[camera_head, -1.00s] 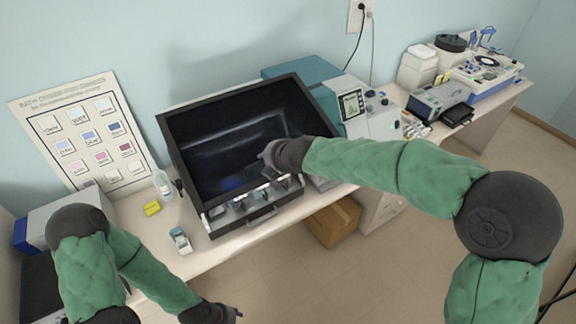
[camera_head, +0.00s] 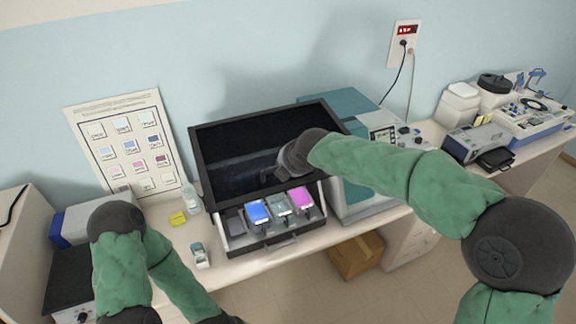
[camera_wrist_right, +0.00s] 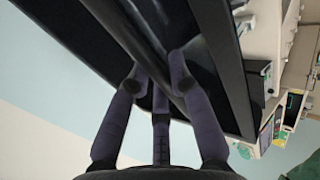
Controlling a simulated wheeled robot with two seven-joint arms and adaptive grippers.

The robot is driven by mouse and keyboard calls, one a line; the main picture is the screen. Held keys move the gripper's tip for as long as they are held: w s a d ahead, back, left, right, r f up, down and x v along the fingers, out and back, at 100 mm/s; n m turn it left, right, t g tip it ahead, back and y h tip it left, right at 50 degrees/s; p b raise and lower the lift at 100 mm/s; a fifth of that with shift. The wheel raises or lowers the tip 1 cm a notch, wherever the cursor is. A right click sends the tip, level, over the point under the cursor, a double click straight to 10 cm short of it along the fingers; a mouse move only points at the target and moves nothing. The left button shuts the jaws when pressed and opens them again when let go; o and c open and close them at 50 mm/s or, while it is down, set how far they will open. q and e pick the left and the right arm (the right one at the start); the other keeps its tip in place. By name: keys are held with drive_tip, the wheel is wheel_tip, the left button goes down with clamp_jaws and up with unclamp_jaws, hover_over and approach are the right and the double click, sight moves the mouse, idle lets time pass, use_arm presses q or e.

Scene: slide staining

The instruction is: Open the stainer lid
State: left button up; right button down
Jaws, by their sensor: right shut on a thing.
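The stainer (camera_head: 248,243) is a black-framed unit on the bench, in the middle of the head view. Its large dark lid (camera_head: 225,158) stands raised and tilted up toward the wall. Blue (camera_head: 256,211), grey-green (camera_head: 279,204) and pink (camera_head: 302,198) baths show in the open front below it. My right gripper (camera_head: 270,177) is at the lid's near side. In the right wrist view, its fingers (camera_wrist_right: 157,80) are shut around a dark bar of the lid (camera_wrist_right: 177,92).
A colour chart (camera_head: 128,145) leans on the wall at left. A bottle (camera_head: 190,199), a yellow block (camera_head: 178,218) and a small dispenser (camera_head: 200,255) stand left of the stainer. A teal-and-white machine (camera_head: 372,195) is close at right. A cardboard box (camera_head: 355,256) is on the floor.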

drive_tip(key=shift+f, duration=0.1)
drive_tip(key=c, duration=1.2)
unclamp_jaws()
drive_tip(key=shift+o, duration=0.5)
drive_tip(key=shift+w, duration=0.15)
drive_tip(key=v, duration=1.2)
